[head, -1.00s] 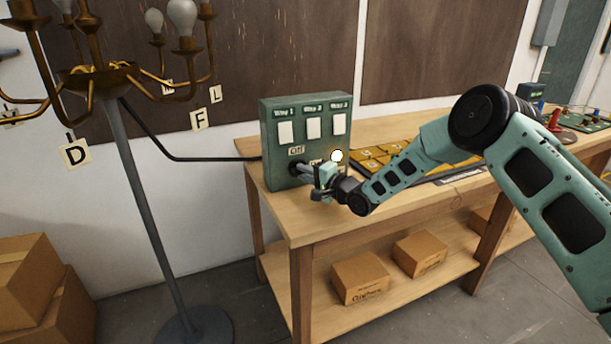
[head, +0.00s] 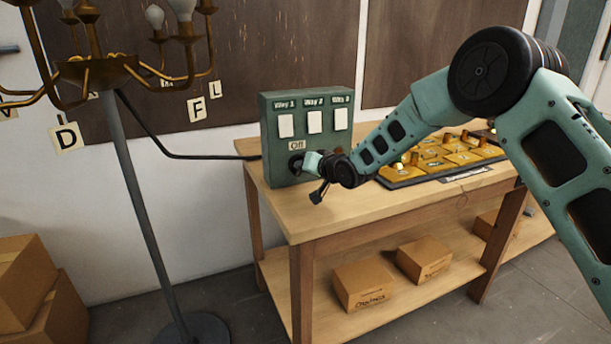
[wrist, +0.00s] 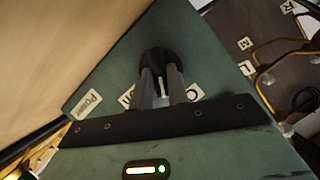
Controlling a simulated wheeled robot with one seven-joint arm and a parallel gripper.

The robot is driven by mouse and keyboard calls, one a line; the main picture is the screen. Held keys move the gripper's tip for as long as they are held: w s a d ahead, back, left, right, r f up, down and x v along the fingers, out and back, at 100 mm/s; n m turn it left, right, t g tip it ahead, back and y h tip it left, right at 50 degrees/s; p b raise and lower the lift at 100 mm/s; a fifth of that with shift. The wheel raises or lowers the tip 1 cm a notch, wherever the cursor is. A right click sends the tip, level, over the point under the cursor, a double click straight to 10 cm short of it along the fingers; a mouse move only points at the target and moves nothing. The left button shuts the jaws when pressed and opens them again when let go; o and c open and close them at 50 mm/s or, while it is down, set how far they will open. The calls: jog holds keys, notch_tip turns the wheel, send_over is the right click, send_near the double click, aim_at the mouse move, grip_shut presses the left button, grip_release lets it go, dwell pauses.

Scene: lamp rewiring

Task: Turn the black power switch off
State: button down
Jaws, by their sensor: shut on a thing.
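The black power switch (wrist: 157,62) is a rotary knob on the front of the green switch box (head: 267,155). In the head view the knob (head: 296,163) shows just under the "Off" label (head: 297,146), partly hidden by my gripper (head: 304,164). In the wrist view my gripper (wrist: 162,88) is shut on the knob, with a grey finger on each side. A light pointer mark shows on the knob between the fingers. A "Power" label (wrist: 88,104) is on the box face. The "On" label is hidden in the head view.
The box stands on a wooden bench (head: 330,212) with a yellow-tiled board (head: 455,158) to its right. A brass lamp (head: 125,150) stands at left, cabled to the box. Cardboard boxes (head: 360,284) sit on the lower shelf.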

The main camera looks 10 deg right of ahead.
jog(key=n+b, duration=0.1)
jog(key=n+h+b, duration=0.1)
jog(key=b, duration=0.1)
jog(key=shift+s+a+f+h, duration=0.1)
jog(key=shift+a+f+h, duration=0.1)
jog(key=shift+h, duration=0.1)
jog(key=shift+r+n+h+b, duration=0.15)
jog(key=shift+n+h+b, duration=0.35)
jog(key=shift+n+b, duration=0.65)
jog(key=shift+r+t, duration=0.1)
jog(key=shift+t, duration=0.2)
jog(key=c, duration=1.4)
grip_release()
jog(key=shift+o, duration=0.2)
jog(key=b+v, duration=0.1)
jog(key=v, duration=1.6)
jog(key=shift+s, duration=0.2)
